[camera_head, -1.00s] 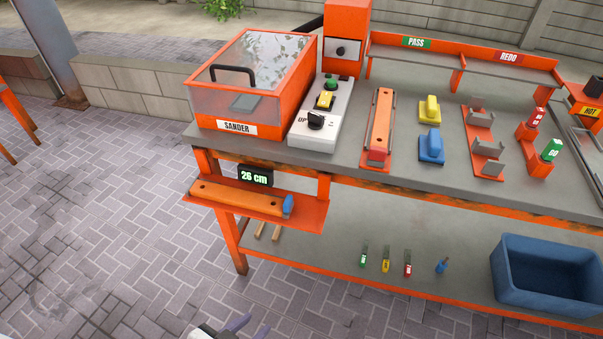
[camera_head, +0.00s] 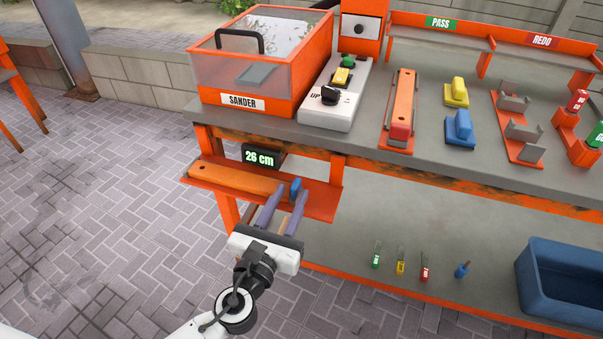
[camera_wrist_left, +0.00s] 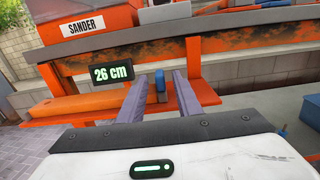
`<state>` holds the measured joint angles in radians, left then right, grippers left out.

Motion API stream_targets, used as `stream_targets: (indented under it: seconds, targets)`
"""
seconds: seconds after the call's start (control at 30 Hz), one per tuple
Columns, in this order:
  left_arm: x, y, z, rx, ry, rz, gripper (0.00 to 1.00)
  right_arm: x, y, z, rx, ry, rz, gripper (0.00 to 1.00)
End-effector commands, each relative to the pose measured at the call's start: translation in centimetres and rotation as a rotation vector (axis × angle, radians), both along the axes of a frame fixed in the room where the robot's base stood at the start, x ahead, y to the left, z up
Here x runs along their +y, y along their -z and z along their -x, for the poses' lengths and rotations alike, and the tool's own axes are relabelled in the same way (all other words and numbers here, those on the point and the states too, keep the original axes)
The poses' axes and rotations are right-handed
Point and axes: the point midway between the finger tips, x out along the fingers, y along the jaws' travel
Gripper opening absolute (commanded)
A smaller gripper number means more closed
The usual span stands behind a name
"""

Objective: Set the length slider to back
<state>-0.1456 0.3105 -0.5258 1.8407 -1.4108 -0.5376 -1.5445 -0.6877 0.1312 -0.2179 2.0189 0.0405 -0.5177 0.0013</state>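The length slider is a small blue knob (camera_head: 295,190) at the right end of an orange bar (camera_head: 233,181) on the low orange shelf. A black display (camera_head: 262,157) above the bar reads 26 cm. My left gripper (camera_head: 290,196) reaches in from below, at the knob. Its two purple fingers are open. In the left wrist view the knob (camera_wrist_left: 160,86) shows between the fingertips (camera_wrist_left: 159,90), with a gap on either side; I cannot tell how deep it lies between them. My right gripper is not in view.
The grey workbench (camera_head: 437,190) with the sander (camera_head: 262,65) stands above the shelf. Its orange front edge (camera_head: 380,168) lies over the lower level. A blue bin (camera_head: 560,285) and several small tools are on the lower deck to the right. Paved floor is clear at left.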

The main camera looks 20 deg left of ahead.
Motion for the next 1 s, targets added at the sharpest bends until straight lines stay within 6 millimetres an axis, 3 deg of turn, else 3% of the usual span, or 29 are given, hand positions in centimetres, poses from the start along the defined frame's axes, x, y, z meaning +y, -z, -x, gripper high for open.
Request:
stream_targets:
  seconds: [0.2,0.4,0.83,1.0]
  targets:
    - [-0.1,-0.1,-4.3,-0.001,-0.003,0.005,0.31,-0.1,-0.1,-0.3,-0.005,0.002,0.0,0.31]
    - [-0.2,0.0,-7.1,0.001,-0.002,0.006,0.31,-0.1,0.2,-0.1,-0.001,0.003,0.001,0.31]
    - [-0.2,0.0,-8.2,0.002,-0.001,0.007,0.31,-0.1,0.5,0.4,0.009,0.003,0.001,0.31]
    - [-0.2,0.0,-8.2,0.002,-0.001,0.008,0.03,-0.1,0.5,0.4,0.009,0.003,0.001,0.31]
